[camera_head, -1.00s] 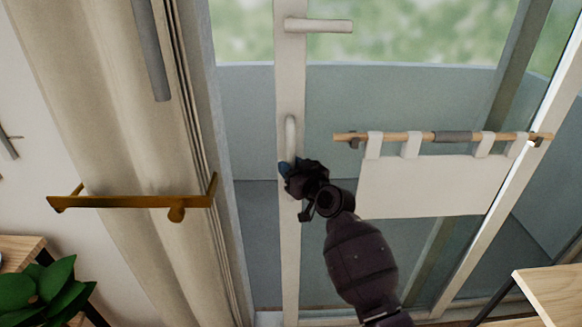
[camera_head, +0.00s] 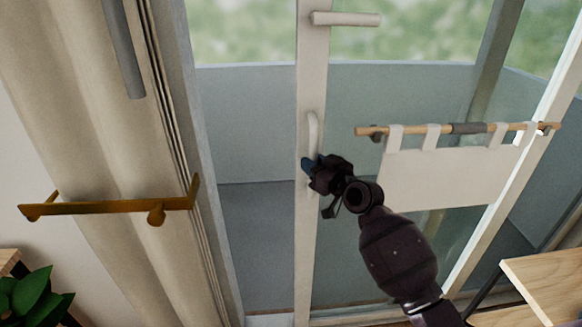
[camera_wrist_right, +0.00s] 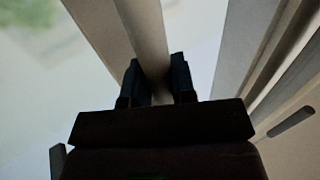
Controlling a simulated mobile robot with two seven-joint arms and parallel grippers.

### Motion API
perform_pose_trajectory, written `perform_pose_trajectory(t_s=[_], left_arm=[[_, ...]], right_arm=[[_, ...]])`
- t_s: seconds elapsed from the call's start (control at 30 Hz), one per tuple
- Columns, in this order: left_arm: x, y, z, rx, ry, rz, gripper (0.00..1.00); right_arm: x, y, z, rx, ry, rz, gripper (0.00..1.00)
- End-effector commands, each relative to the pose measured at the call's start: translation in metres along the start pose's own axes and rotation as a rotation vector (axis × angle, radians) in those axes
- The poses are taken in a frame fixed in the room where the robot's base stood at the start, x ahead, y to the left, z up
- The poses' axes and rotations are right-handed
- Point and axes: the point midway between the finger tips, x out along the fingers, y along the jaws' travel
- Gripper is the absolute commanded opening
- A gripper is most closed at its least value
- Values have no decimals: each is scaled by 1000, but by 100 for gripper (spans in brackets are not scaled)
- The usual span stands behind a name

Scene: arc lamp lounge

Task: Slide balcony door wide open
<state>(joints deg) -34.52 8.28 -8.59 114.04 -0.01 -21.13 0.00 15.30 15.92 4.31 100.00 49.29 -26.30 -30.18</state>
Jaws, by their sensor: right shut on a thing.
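The balcony door (camera_head: 308,240) is a glass panel with a pale frame, standing partly open, with a gap between its left upright and the fixed frame (camera_head: 205,170) beside the curtain. A vertical pull handle (camera_head: 313,130) sits on that upright, and a lever handle (camera_head: 345,19) is above it. My right gripper (camera_head: 312,168) is at the lower end of the pull handle. In the right wrist view its two fingers (camera_wrist_right: 158,82) are shut on either side of the pale handle bar (camera_wrist_right: 146,35). My left gripper is not in view.
A white cloth (camera_head: 440,178) hangs from a wooden rod (camera_head: 455,129) on the door's right. A beige curtain (camera_head: 75,110) and a brass rail (camera_head: 110,206) are at left. A plant (camera_head: 35,297) stands lower left, and a wooden table (camera_head: 548,285) lower right.

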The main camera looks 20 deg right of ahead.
Motion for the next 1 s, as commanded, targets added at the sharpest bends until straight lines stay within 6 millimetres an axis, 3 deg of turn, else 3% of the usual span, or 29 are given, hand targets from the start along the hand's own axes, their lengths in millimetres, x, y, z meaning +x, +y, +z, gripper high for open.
perform_pose_trajectory(t_s=[0.2,0.4,0.8,0.83,1.0], left_arm=[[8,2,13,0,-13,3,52],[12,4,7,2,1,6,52],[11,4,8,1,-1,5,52],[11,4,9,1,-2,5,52],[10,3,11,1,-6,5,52]], right_arm=[[-17,26,3,-5,-2,-5,0],[-29,43,1,-2,-2,-6,0],[-30,43,-2,2,1,-11,0],[-30,43,-2,2,1,-11,26],[-30,43,-2,2,0,-11,49]])
